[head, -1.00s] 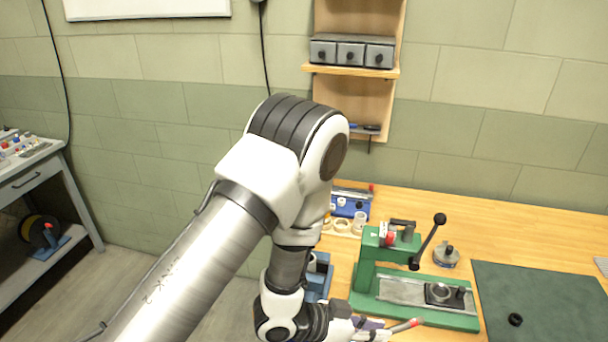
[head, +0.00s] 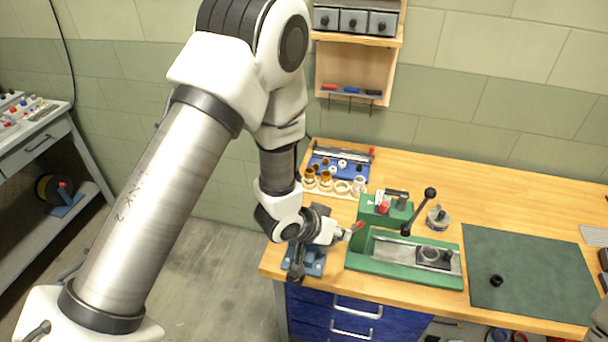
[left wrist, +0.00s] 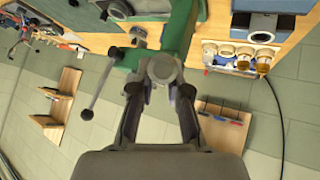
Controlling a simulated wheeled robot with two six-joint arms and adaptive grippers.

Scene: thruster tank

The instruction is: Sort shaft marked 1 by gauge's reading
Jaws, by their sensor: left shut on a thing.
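My left gripper (head: 340,233) is shut on a small grey piece with a red end (head: 357,226), apparently the shaft, just left of the green lever fixture. In the left wrist view the two dark fingers (left wrist: 161,95) close on a grey, rounded piece (left wrist: 162,68), seen nearly end-on. No mark 1 can be read on it. The green fixture (head: 375,259) has a black-knobbed lever and a grey bed with a round seat; its green column also shows in the left wrist view (left wrist: 180,30). No gauge reading is legible.
A blue rack (head: 340,168) and a pale holder with several rings and cups (head: 342,187) stand at the back left. A grey round part (head: 438,217) sits behind the fixture. A dark green mat (head: 535,275) holds a black ring (head: 496,281). Bare bench lies behind the mat.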

